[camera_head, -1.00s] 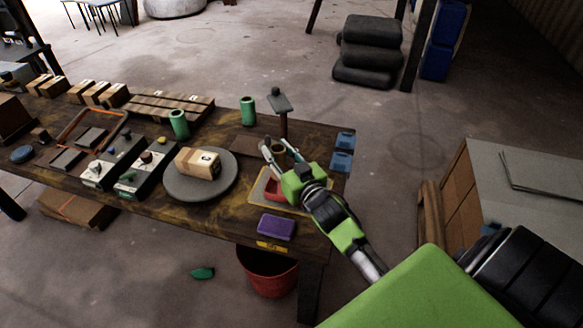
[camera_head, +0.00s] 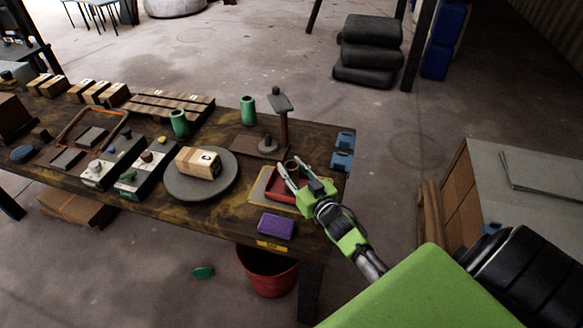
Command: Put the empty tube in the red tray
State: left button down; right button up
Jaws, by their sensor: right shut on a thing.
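A short brown tube (camera_head: 291,166) is between the fingers of my right gripper (camera_head: 294,171), which is shut on it. The tube is upright, at the far edge of the red tray (camera_head: 278,189). I cannot tell whether it touches the tray. The gripper covers the tray's right part. The red tray lies on a yellowish mat (camera_head: 257,194) near the table's right end. My left gripper is out of view.
Two green cylinders (camera_head: 179,123) (camera_head: 248,110) stand at the back.

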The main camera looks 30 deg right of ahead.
jog(key=o, duration=1)
jog(key=shift+f, duration=0.1)
jog(key=s, duration=0.8)
jog(key=s+a+r, duration=0.1)
jog(key=s, duration=0.3)
jog(key=shift+b, duration=0.3)
